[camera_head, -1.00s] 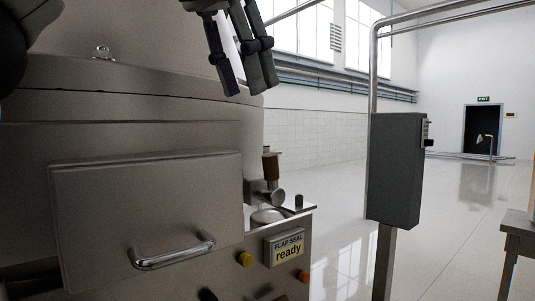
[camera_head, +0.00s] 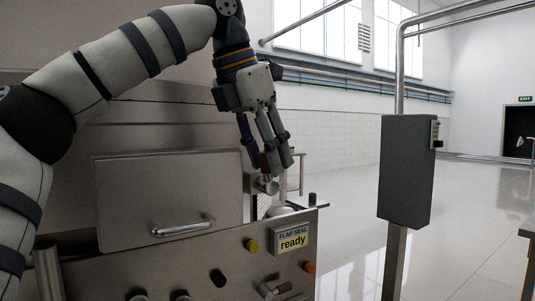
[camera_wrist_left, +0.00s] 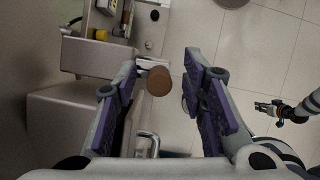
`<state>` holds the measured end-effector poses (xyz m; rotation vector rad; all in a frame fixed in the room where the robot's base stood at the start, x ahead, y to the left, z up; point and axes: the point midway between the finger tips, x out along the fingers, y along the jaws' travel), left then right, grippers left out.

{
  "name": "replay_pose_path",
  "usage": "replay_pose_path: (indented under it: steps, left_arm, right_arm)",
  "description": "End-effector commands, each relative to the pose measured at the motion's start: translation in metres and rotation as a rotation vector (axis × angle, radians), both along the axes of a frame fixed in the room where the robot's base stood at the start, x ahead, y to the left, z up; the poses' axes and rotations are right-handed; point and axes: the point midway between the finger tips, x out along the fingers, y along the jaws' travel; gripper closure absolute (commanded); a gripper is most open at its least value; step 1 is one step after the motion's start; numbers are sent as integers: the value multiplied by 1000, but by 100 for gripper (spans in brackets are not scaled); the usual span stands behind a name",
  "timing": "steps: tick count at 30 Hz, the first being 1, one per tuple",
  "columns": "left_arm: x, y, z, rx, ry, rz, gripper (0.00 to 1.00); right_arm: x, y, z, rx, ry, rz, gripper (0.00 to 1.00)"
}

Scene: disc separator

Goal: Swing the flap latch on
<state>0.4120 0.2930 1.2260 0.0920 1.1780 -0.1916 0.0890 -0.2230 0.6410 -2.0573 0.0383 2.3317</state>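The flap latch shows as a brown round-ended grip (camera_wrist_left: 158,82) in the left wrist view. In the head view its metal part (camera_head: 268,186) sits at the machine's right edge, its upper part mostly hidden by my fingers. My left gripper (camera_head: 270,168) points down over it. In the left wrist view the left gripper (camera_wrist_left: 158,88) is open, with the brown grip between its two spread fingers and a clear gap on the right side. A small sign (camera_head: 292,240) reads "FLAP SEAL ready". My right gripper (camera_wrist_left: 270,108) shows small at the right of the left wrist view; its opening is unclear.
A box-shaped cover (camera_head: 165,170) with a bar handle (camera_head: 183,228) is left of the latch. A grey box on a post (camera_head: 405,170) stands right. Floor between is clear.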

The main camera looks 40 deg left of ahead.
Motion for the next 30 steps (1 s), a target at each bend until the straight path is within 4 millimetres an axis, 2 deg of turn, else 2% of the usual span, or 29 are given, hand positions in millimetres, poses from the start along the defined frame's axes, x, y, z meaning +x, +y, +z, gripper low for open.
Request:
replay_pose_path:
  steps: [4,9,14,22,30]
  left_arm:
    - [0,0,1,0,-1,0,62]
    - [0,0,1,0,-1,0,100]
    - [-1,0,1,-1,-4,1,100]
    - [-7,3,0,-44,-110,1,100]
    - [-7,3,0,-48,-117,1,100]
  right_arm:
    - [0,0,0,0,-1,0,74]
    - [0,0,0,0,-1,0,74]
    - [0,0,0,0,-1,0,74]
    - [0,0,0,0,-1,0,74]
    - [0,0,0,0,-1,0,74]
